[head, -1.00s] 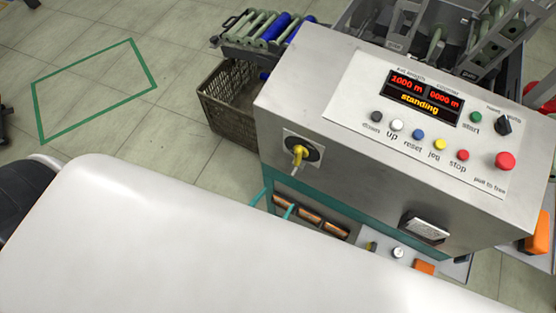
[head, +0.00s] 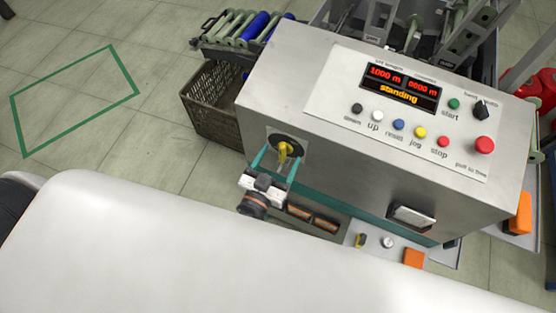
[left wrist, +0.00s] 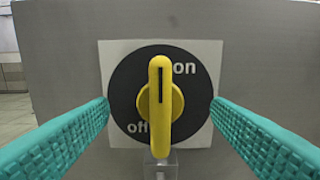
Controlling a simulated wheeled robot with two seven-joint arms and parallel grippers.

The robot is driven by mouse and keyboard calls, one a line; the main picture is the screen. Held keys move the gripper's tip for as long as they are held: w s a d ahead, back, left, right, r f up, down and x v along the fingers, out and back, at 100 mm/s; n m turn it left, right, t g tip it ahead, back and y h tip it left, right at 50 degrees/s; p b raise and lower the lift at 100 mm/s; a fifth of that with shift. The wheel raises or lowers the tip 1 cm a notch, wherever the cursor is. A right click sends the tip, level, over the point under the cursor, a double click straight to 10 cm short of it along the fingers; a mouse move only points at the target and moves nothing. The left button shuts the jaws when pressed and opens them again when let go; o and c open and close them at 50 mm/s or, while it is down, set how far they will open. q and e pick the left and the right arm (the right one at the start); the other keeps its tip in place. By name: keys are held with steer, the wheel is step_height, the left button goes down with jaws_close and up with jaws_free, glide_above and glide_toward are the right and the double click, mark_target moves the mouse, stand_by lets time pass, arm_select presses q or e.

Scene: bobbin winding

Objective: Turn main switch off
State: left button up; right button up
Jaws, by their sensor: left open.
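The main switch is a yellow knob (head: 286,150) on a black disc on the front of the grey machine cabinet (head: 350,170). In the left wrist view the yellow knob (left wrist: 160,75) stands upright, its black line at the top. The word "on" is at the disc's upper right and "off" at its lower left. My left gripper (head: 277,164) is open in front of the switch. In the left wrist view its teal fingers (left wrist: 160,106) are on either side of the knob, apart from it. My right gripper is not in view.
The control panel (head: 320,95) has several coloured buttons and a lit display (head: 399,88) reading "standing". A brown crate (head: 213,115) stands on the floor left of the cabinet. A small plate (head: 411,216) sticks out low on the cabinet front.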

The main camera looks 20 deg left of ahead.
arm_select(q)
steer(key=shift+s, duration=0.1)
stand_by(0.3)
steer(key=shift+w+d, duration=0.15)
steer(key=shift+w, duration=0.95)
